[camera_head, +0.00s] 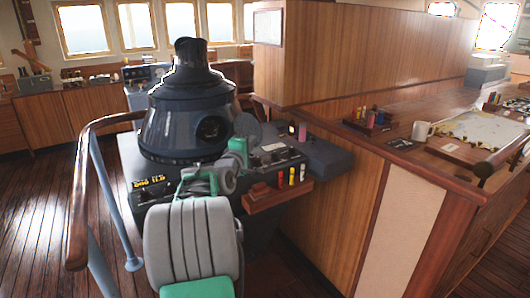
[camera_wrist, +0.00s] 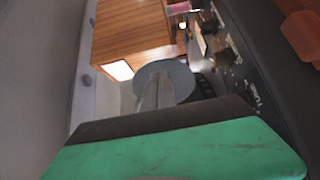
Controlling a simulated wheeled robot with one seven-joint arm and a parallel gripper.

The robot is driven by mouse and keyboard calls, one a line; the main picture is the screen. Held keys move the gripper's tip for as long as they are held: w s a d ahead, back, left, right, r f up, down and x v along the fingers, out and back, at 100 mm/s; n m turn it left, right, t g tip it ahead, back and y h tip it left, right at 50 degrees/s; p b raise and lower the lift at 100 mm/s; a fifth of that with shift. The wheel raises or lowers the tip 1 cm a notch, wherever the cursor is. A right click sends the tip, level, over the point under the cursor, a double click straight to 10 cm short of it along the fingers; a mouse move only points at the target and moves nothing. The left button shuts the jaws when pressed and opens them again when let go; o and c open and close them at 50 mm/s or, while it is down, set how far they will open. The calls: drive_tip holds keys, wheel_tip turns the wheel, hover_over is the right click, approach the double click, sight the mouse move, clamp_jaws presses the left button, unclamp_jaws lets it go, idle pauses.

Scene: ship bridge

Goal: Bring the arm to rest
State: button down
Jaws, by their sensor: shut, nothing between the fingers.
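In the wrist view, the green and dark body of my gripper (camera_wrist: 158,78) fills the bottom, with its narrow grey fingers together and nothing between them. A round grey disc shows behind the fingertips. In the head view, my arm, grey with green parts, reaches up from the bottom over the front of the dark console (camera_head: 140,190). Its far end is close to the big dark-blue conical housing (camera_head: 188,120); I cannot tell whether they touch. My fingertips are hard to make out there.
A railing (camera_head: 85,165) curves along the left. A small wooden rack (camera_head: 262,200) with coloured tubes sits right of my arm. The wooden counter on the right holds a white mug (camera_head: 422,132), a chart (camera_head: 478,130) and a tray of pens (camera_head: 368,120). Open floor lies left.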

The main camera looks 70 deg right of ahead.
drive_tip(key=s+a, duration=0.5)
drive_tip(key=s, duration=0.4)
drive_tip(key=a+f+m+y, duration=0.3)
drive_tip(key=f+m, duration=0.1)
drive_tip(key=f, duration=0.4)
drive_tip(key=a+f+m+y, duration=0.2)
drive_tip(key=f+m+y, duration=0.25)
drive_tip(key=f, duration=0.35)
drive_tip(key=s+a+f+m+y, duration=0.1)
drive_tip(key=a+f+m+y, duration=0.35)
drive_tip(key=a+f, duration=0.6)
drive_tip(key=w+a+r+n+y+p, duration=0.1)
drive_tip(key=w+a+n+y, duration=0.15)
drive_tip(key=a, duration=0.85)
drive_tip(key=w+a+r+n+y, duration=0.1)
drive_tip(key=w+a+y, duration=0.2)
drive_tip(key=a, duration=0.9)
drive_tip(key=w+a+r+n+p, duration=0.1)
drive_tip(key=w+a+r+n, duration=0.1)
drive_tip(key=a, duration=0.5)
drive_tip(key=w+a+r+n+t+p, duration=0.1)
drive_tip(key=w+a+r+n, duration=0.2)
drive_tip(key=a, duration=0.4)
drive_tip(key=w+a+r+n+t+p, duration=0.1)
drive_tip(key=w+a+r+n, duration=0.2)
drive_tip(key=a, duration=0.4)
drive_tip(key=shift+r+n+p, duration=0.35)
drive_tip(key=shift+r+n, duration=0.1)
drive_tip(key=shift+r, duration=0.25)
